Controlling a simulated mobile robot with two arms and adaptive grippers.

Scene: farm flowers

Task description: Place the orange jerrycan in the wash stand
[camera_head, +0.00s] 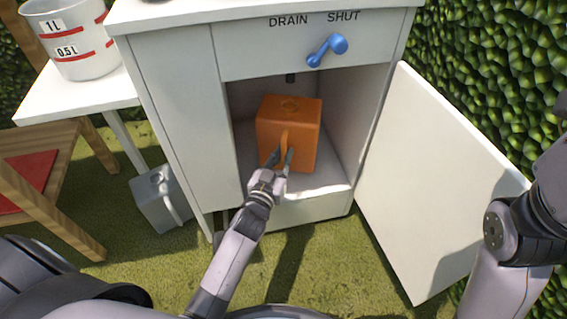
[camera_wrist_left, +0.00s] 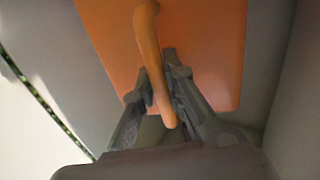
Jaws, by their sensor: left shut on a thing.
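The orange jerrycan (camera_head: 304,126) is upright inside the open compartment of the white wash stand (camera_head: 172,120). Its handle faces me. My left gripper (camera_head: 277,160) reaches into the compartment and is shut on the handle. In the left wrist view the fingers (camera_wrist_left: 160,100) are on both sides of the orange handle (camera_wrist_left: 148,40), with the jerrycan's body (camera_wrist_left: 200,45) behind it. I cannot tell whether the jerrycan's base touches the compartment floor. My right gripper is not in view; only part of my right arm shows at the right edge.
The white door (camera_head: 435,180) stands wide open to the right. A blue lever (camera_head: 328,50) is on the panel above the opening. A grey jerrycan (camera_head: 160,200) stands on the grass at left, below a side table (camera_head: 75,98) with a measuring bucket (camera_head: 68,40). A wooden chair (camera_head: 50,215) is at far left.

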